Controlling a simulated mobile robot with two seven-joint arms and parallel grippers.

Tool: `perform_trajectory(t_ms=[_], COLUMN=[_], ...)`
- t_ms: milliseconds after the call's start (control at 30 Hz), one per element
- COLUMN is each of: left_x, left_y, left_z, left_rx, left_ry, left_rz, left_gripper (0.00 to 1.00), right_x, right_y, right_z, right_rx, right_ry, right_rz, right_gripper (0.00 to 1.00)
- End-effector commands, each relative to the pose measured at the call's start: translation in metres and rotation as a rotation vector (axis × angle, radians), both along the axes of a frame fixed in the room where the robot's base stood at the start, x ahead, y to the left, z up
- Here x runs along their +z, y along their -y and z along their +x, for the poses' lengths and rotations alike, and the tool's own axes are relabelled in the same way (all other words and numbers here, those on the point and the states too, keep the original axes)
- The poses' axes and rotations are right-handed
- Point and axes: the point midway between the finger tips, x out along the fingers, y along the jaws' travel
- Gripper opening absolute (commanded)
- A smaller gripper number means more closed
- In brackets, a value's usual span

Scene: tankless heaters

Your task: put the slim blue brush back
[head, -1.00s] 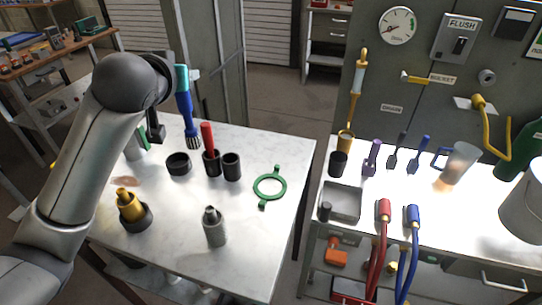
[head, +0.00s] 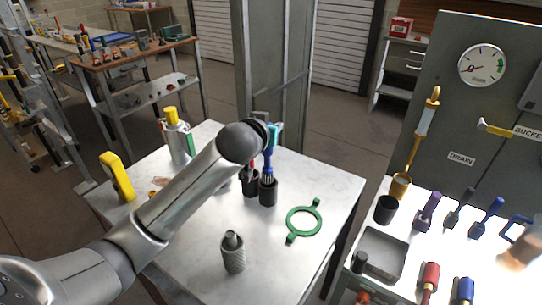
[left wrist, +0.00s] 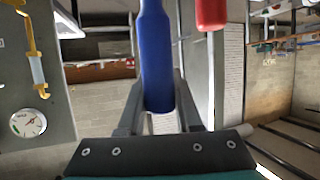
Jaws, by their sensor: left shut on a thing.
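The slim blue brush (head: 268,160) is upright in the head view, and its blue handle (left wrist: 157,50) fills the middle of the left wrist view. My left gripper (head: 274,136) is shut on the handle; its fingers (left wrist: 160,112) show on both sides of it. The bristles are at the mouth of the right black cup (head: 268,193); I cannot tell how far they are inside. The left black cup (head: 250,187) holds a red-handled tool (head: 252,164), whose red handle (left wrist: 211,14) also shows in the wrist view. My right gripper is not in view.
A green ring (head: 304,219) lies right of the cups, and a grey knurled cylinder (head: 233,256) stands nearer. A yellow-handled tool (head: 117,177) and a canister (head: 179,143) are on the left. My left arm hides part of the white table (head: 330,178).

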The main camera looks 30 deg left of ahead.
Motion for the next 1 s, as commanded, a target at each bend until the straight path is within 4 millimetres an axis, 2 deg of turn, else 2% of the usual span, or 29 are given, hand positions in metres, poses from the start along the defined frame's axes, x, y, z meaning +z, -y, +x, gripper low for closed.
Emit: perform_trajectory(t_ms=[33,233,400,500,967,1000], left_x=[-0.008,-0.024,-0.056,-0.068,-0.075,-0.075], left_y=[0.0,0.0,0.0,0.0,0.001,0.001], left_z=[0.0,0.0,0.0,0.0,0.0,0.0], left_rx=[0.0,0.0,-0.001,-0.001,-0.001,-0.001], left_ry=[-0.001,0.0,-0.002,-0.001,0.0,0.0], left_rz=[0.0,0.001,-0.001,0.0,-0.001,-0.001], left_gripper=[0.0,0.0,0.0,0.0,0.0,0.37], right_x=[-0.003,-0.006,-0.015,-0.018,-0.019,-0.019], right_y=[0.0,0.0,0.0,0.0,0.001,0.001], right_z=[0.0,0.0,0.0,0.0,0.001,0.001], right_rx=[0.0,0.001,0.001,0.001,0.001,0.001], right_ry=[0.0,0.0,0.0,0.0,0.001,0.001], right_rz=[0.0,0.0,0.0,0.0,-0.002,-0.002], right_gripper=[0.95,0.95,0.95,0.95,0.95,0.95])
